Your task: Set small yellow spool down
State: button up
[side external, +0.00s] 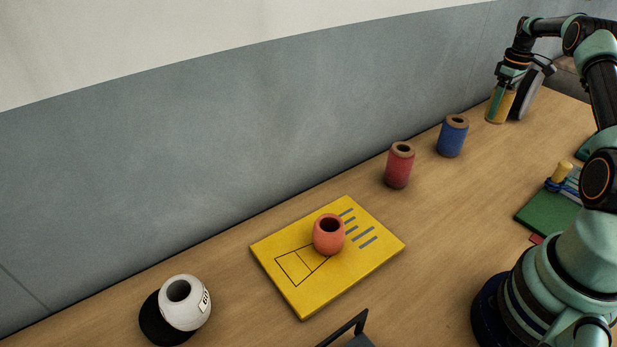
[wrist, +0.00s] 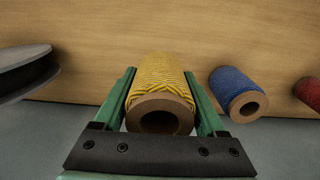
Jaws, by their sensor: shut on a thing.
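The small yellow spool (wrist: 163,82), wound with yellow twine on a brown core, sits between the two green fingers of my gripper (wrist: 160,88) in the wrist view. My gripper is shut on it. In the side external view my gripper (side external: 505,88) is at the far right end of the table, and the yellow spool (side external: 497,106) shows below it, upright, at or very near the table top. I cannot tell whether its base touches the wood. The fingers hide part of its sides.
A blue spool (side external: 453,136) and a red spool (side external: 399,165) stand in a row to the left. A dark grey reel (side external: 527,95) is close beside the yellow spool. A yellow board (side external: 283,250) bears an orange pot (side external: 328,235). A white round pot (side external: 185,302) is at front left.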

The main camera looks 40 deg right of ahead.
jog(key=shift+f, duration=3.15)
jog(key=shift+f, duration=0.6)
jog(key=o, duration=1.4)
notch_tip(320, 180, up, 12)
jog(key=w+a+r+t, duration=0.1)
jog(key=w+a+r, duration=0.1)
jog(key=a+r, duration=0.45)
jog(key=w+a+r+h, duration=0.1)
jog(key=w+a+r, duration=0.15)
jog(key=a, duration=0.65)
jog(key=w+a+r+t, duration=0.1)
jog(key=w+a+r, duration=0.1)
jog(key=a+r, duration=0.45)
jog(key=s+a+f+t, duration=0.1)
jog(key=s+a, duration=0.3)
jog(key=a, duration=0.4)
jog(key=s+a+f+t, duration=0.1)
jog(key=s+a, duration=0.3)
jog(key=a, duration=0.4)
jog(key=s+a+f+t+y, duration=0.1)
jog(key=s+a, duration=0.3)
jog(key=a, duration=0.4)
jog(key=shift+s+f+t, duration=0.3)
jog(key=shift+s+f, duration=0.05)
jog(key=shift+f, duration=0.3)
